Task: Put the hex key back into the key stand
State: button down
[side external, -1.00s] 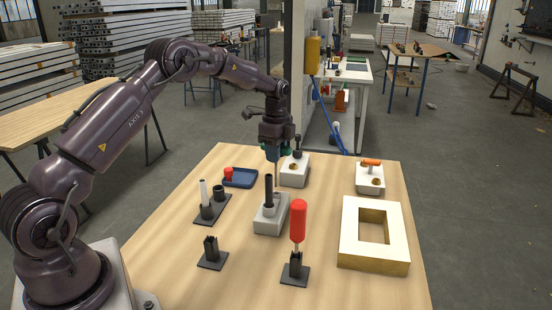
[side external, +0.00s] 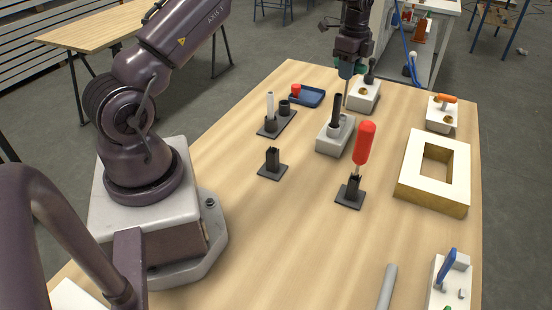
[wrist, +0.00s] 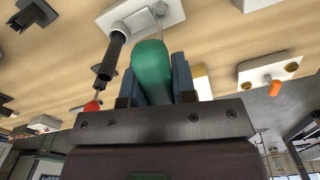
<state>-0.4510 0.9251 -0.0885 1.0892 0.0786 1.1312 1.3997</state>
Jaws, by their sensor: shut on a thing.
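My gripper (side external: 347,68) is shut on the green handle (wrist: 152,68) of the hex key, seen between the fingers in the wrist view. The key's thin shaft (side external: 346,92) points down, close to upright. Below it is a light grey block (side external: 331,145), which looks like the key stand. It holds a black upright piece (side external: 337,108) and has a round collar beside it. The shaft's lower end is close to the collar; I cannot tell whether it is above it, behind it or in it. In the wrist view the block (wrist: 125,12) lies beyond the green handle.
A red-handled tool (side external: 365,142) stands in a black holder in front. Behind are a block (side external: 366,102) with a black-knobbed piece and a blue tray (side external: 312,98). To the right are an orange-handled piece (side external: 450,99) and a pale frame (side external: 415,180).

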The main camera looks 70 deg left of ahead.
jog(key=shift+r, duration=0.1)
dwell(0.4)
jog(key=shift+a+r, duration=0.1)
jog(key=shift+r, duration=0.2)
jog(key=s+d+r, duration=0.3)
jog(key=s+r, duration=0.3)
jog(key=s, duration=0.2)
jog(key=s+d+f+n, duration=0.1)
jog(key=s+d+f, duration=0.2)
jog(key=s, duration=0.4)
jog(key=s+d+f+n, duration=0.1)
jog(key=s+d+f, duration=0.2)
jog(key=s+f, duration=0.2)
jog(key=shift+s+d+n, duration=0.2)
jog(key=shift+s+n, duration=0.2)
jog(key=shift+s, duration=1.3)
jog(key=shift+f, duration=0.1)
jog(key=shift+f, duration=1.95)
